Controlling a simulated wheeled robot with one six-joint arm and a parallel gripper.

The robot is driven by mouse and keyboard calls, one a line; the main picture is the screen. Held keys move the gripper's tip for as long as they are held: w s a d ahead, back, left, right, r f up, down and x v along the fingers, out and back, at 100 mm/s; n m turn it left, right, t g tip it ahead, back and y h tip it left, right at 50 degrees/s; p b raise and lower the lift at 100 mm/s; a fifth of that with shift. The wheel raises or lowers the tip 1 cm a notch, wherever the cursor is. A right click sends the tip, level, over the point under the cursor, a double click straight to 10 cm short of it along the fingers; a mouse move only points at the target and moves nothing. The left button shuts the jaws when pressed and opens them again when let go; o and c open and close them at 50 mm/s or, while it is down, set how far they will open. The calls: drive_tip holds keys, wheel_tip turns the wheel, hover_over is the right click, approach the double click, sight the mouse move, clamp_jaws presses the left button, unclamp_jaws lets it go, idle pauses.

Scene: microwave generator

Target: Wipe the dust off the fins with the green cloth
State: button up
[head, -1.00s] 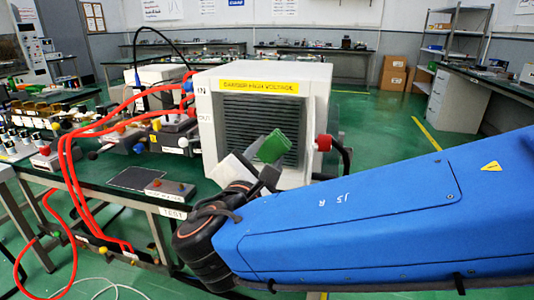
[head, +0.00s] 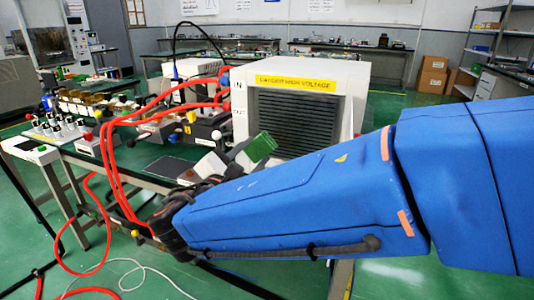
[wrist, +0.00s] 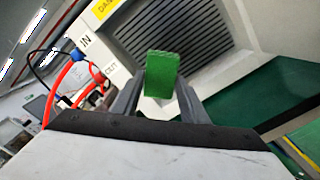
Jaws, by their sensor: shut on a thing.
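The fins (head: 297,122) are dark horizontal slats recessed in the front of a white cabinet with a yellow "DANGER HIGH VOLTAGE" label. They also show in the wrist view (wrist: 195,28), tilted. The green cloth (head: 259,147) is held in my gripper (head: 240,160) in front of the cabinet's lower left. In the wrist view the cloth (wrist: 162,73) stands between the two grey fingers of my gripper (wrist: 160,95), shut on it. The cloth looks apart from the fins, though the gap is hard to judge. Dust on the fins cannot be made out.
Red hoses (head: 118,165) run from the cabinet's left side down past the bench front. Several small devices with coloured knobs (head: 100,143) crowd the bench left of the cabinet. A dark flat plate (head: 170,167) lies near the bench's front edge.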

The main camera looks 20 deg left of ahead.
drive_tip(key=shift+w+d, duration=0.15)
drive_tip(key=shift+w, duration=2.85)
drive_tip(key=shift+w, duration=1)
drive_tip(key=shift+d, duration=0.1)
